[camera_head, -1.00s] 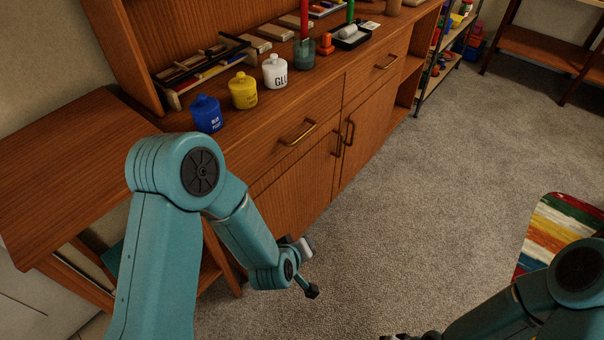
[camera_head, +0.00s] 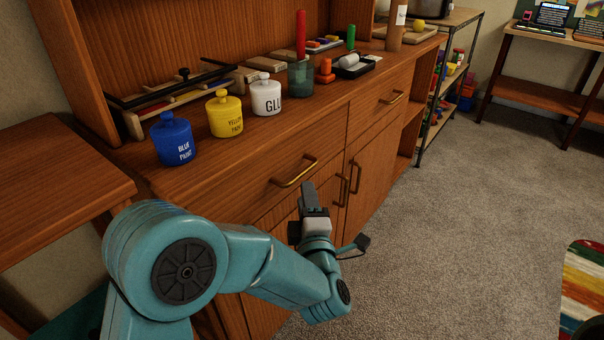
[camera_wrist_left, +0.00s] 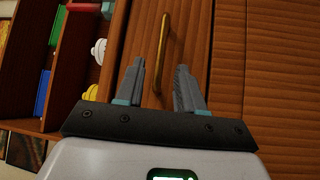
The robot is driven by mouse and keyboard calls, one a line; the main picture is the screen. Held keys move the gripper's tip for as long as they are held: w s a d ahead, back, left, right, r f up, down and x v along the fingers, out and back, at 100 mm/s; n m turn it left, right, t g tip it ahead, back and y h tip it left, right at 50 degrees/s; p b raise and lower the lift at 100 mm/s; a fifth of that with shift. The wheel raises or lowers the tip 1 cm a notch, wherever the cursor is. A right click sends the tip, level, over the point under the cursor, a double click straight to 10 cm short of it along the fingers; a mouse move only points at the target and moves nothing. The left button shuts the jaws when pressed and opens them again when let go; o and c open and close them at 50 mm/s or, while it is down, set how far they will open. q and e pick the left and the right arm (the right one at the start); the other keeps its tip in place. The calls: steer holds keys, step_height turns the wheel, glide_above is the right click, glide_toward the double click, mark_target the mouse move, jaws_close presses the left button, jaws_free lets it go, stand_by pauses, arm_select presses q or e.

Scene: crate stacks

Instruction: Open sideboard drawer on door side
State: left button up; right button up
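The wooden sideboard (camera_head: 235,180) has two shut drawers in its upper front. The nearer drawer (camera_head: 262,178) has a brass bar handle (camera_head: 296,172); the farther drawer (camera_head: 372,103) has another (camera_head: 391,98). My left gripper (camera_head: 308,188) is just below and in front of the nearer drawer's handle, pointing up toward the front. In the left wrist view, its two grey fingers (camera_wrist_left: 160,66) are apart with nothing between them. A brass handle (camera_wrist_left: 164,42) lies just beyond the fingertips, roughly in line with the gap. My right gripper is not in view.
Blue (camera_head: 172,140), yellow (camera_head: 224,115) and white glue (camera_head: 266,97) pots stand on the sideboard top near its front edge. Cupboard doors with vertical handles (camera_head: 341,188) are below the drawers.

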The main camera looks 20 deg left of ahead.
mark_target(302, 171)
arm_select(q)
steer(key=x, duration=0.8)
steer(key=shift+w+f, duration=0.1)
steer(key=shift+w, duration=0.05)
jaws_close()
